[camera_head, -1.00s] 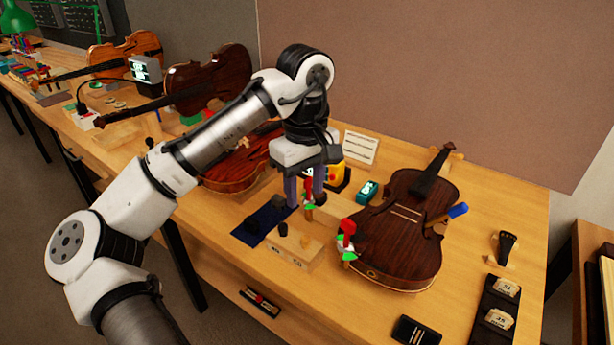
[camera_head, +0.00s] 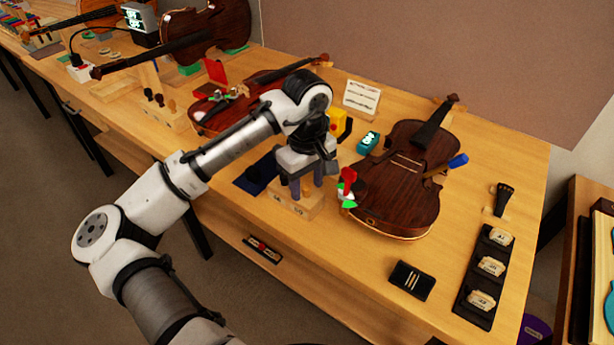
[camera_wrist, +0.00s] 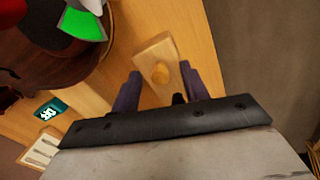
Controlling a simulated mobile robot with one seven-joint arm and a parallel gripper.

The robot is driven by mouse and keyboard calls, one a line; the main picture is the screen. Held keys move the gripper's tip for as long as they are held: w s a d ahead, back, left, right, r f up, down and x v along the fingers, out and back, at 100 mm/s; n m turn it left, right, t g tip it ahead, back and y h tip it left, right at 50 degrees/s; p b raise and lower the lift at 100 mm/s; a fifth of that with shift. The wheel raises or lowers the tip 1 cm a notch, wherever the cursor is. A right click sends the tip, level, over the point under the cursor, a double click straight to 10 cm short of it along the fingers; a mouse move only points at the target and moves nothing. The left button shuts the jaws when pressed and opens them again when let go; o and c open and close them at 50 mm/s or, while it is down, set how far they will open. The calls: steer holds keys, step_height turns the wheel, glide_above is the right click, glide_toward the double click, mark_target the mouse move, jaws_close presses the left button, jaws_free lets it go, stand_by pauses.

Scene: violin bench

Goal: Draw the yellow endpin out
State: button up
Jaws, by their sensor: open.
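A yellow rounded knob (camera_wrist: 161,73), which looks like the yellow endpin, shows on a light wooden block (camera_wrist: 154,50) in the wrist view. My gripper (camera_wrist: 160,78) is open, with one finger on each side of the block's knob end. No contact is visible. In the head view my gripper (camera_head: 304,188) is low over the wooden block (camera_head: 302,207) at the left of the upright-lit brown violin (camera_head: 400,190). The knob is hidden there by my gripper. A dark peg-like piece (camera_wrist: 179,99) shows nearer my palm in the wrist view.
A red, white and green clamp-like piece (camera_head: 347,188) stands close right of my gripper, at the violin's lower end. A dark blue cloth (camera_head: 258,176) lies left. A teal device (camera_head: 368,142) is behind. A black case (camera_head: 411,281) lies in front.

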jaws_close()
stand_by(0.4)
